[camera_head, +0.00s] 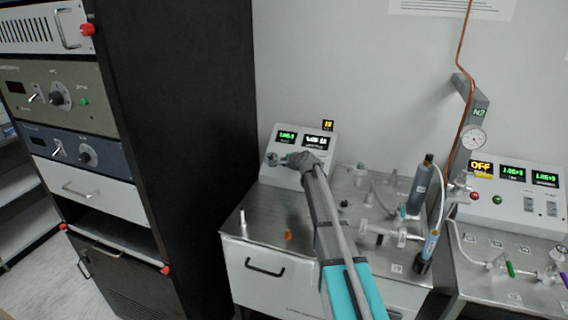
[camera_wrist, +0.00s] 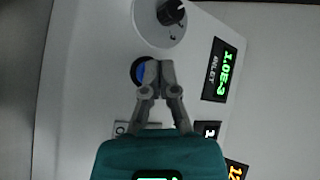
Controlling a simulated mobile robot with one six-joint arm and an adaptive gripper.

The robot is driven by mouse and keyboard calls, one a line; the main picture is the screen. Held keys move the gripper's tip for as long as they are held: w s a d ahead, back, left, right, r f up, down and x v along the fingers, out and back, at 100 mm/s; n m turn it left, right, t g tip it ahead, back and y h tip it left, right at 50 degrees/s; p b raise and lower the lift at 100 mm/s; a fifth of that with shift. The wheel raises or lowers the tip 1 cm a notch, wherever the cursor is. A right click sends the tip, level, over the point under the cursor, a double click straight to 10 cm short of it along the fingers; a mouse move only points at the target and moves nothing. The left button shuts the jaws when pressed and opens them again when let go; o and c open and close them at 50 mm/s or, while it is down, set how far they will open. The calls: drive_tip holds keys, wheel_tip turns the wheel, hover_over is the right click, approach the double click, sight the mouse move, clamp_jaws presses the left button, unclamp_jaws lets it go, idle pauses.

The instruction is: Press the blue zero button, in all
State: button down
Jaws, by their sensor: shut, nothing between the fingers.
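The blue button (camera_wrist: 141,72) sits in a dark round ring on a pale instrument panel in the wrist view. My gripper (camera_wrist: 153,70) is shut and empty, with its fingertips right at the button and covering its right part. I cannot tell whether the tips touch or press it. In the head view my gripper (camera_head: 287,159) reaches the front of the pale panel box (camera_head: 277,174) with green and white displays. The button is not distinguishable there.
A black knob (camera_wrist: 171,12) on a round plate and a green display (camera_wrist: 220,70) are close to the button. A steel bench (camera_head: 262,207) holds glassware in front of the panel. A black rack (camera_head: 180,120) stands left, and a gas cylinder (camera_head: 418,188) right.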

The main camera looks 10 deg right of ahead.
drive_tip(key=shift+w+f, duration=0.1)
drive_tip(key=shift+f, duration=0.05)
idle(0.5)
drive_tip(key=shift+s+a+r+p, duration=0.25)
drive_tip(key=shift+s+r+p, duration=0.2)
drive_tip(key=shift+r+p, duration=0.25)
drive_tip(key=shift+r, duration=0.1)
drive_tip(key=s+r+p, duration=0.1)
drive_tip(key=a+r+p, duration=0.1)
drive_tip(key=s+r+p, duration=0.1)
drive_tip(key=shift+s+a+r+p, duration=0.2)
drive_tip(key=shift+s+r+p, duration=0.1)
drive_tip(key=shift+r+p, duration=0.1)
idle(0.3)
drive_tip(key=shift+s, duration=0.1)
idle(0.5)
